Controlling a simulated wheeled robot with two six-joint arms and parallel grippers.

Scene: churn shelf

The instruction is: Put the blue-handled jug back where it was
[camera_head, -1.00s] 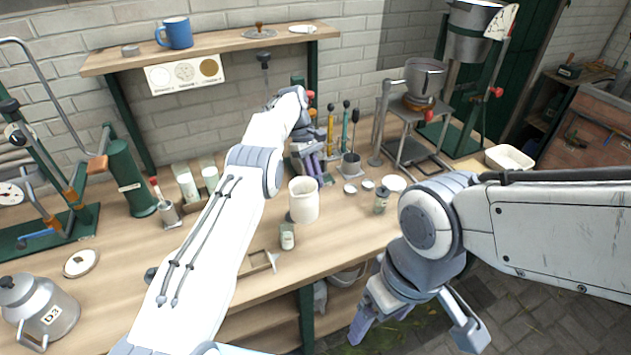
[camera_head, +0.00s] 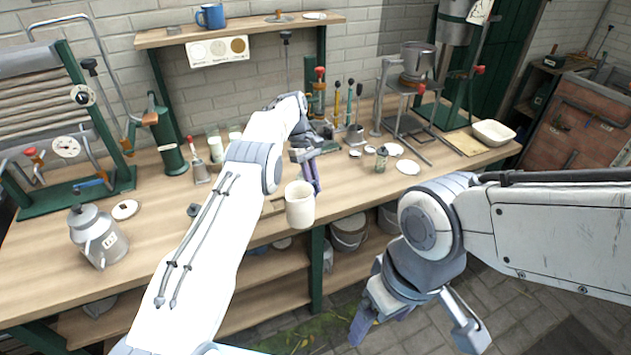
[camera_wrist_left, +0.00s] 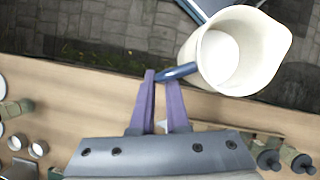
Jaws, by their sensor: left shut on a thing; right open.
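The blue-handled jug is a cream-white open jug (camera_head: 300,207), upright in the head view at the bench's front edge. Its blue handle (camera_wrist_left: 178,71) shows in the left wrist view, between the fingertips of my left gripper (camera_wrist_left: 160,78). That gripper is shut on the handle. In the head view the left gripper (camera_head: 313,178) is just behind the jug, and the handle is hidden there. In the wrist view the jug's body (camera_wrist_left: 262,48) overlaps the bench edge and the paving. My right gripper (camera_head: 418,333) is open and empty, in front of the bench.
The wooden bench (camera_head: 350,185) holds a metal can (camera_head: 98,238) at left, a small jar (camera_head: 381,158), pale discs (camera_head: 407,167) and a white tray (camera_head: 493,132) at right. A blue mug (camera_head: 210,17) stands on the wall shelf. Bare bench top lies right of the jug.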

